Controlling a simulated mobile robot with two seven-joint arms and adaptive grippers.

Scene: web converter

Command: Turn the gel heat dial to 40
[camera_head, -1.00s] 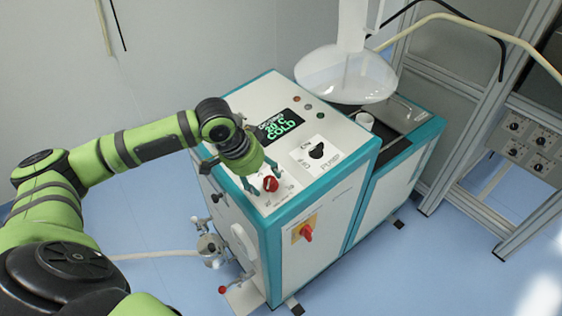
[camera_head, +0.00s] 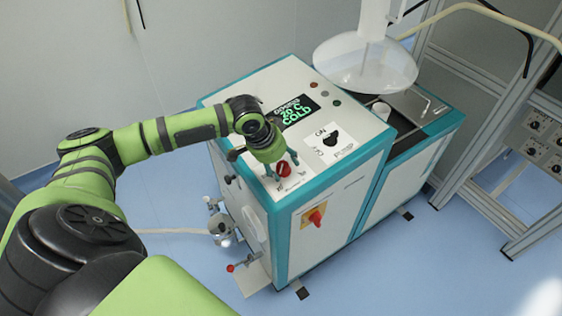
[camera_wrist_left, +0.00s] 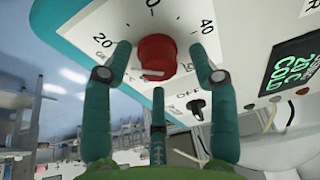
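The red gel heat dial (camera_head: 283,168) is on the near left of the machine's top panel. In the left wrist view the dial (camera_wrist_left: 157,55) has a pale bar on its lower side; 20 is printed to its left and 40 to its right. My left gripper (camera_head: 281,166) is over it. In the wrist view its fingers (camera_wrist_left: 160,52) stand apart on both sides of the dial with visible gaps, and a third finger is below. The display (camera_head: 296,111) shows 20 C and COLD. My right gripper is not in view.
A black pump knob (camera_head: 331,137) with ON and OFF marks is right of the dial. A red and yellow switch (camera_head: 314,216) is on the front side.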

